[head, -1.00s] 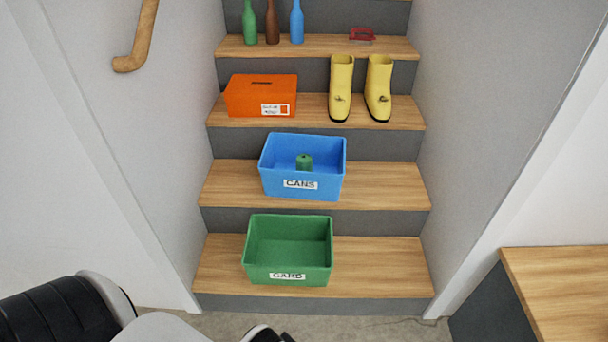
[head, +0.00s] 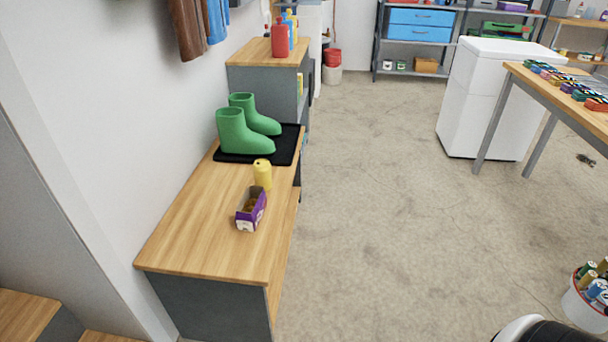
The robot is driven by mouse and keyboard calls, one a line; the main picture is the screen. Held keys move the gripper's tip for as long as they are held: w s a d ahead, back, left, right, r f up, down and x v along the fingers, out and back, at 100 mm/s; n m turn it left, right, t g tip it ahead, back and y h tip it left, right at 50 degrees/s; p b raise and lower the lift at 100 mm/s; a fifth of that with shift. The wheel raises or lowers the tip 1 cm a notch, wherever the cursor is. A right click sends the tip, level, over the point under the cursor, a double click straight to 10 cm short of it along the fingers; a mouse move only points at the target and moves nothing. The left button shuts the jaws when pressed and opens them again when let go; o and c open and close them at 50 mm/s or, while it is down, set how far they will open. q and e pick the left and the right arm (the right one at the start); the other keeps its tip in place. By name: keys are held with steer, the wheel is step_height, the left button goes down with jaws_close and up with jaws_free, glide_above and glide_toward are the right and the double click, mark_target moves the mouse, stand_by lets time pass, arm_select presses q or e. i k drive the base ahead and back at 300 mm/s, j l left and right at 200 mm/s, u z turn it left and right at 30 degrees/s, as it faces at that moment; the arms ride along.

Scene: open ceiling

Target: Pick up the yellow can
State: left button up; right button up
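A yellow can (head: 262,174) stands upright on the wooden top of a low bench (head: 190,232) in the head view, left of the picture's middle. A small purple box (head: 250,209) with an open top sits just in front of it, close to the can. Neither of my grippers shows in the head view now. A black and white part of my own body shows at the bottom right edge.
Green boots (head: 240,134) stand on a black mat (head: 228,157) behind the can. Bottles (head: 280,40) stand on a taller cabinet beyond. A white bucket of cans (head: 583,309) is at the lower right. The concrete floor (head: 380,220) right of the bench is clear.

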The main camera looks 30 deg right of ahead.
mark_target(262, 170)
steer(key=l+z, duration=0.1)
steer(key=z, duration=0.65)
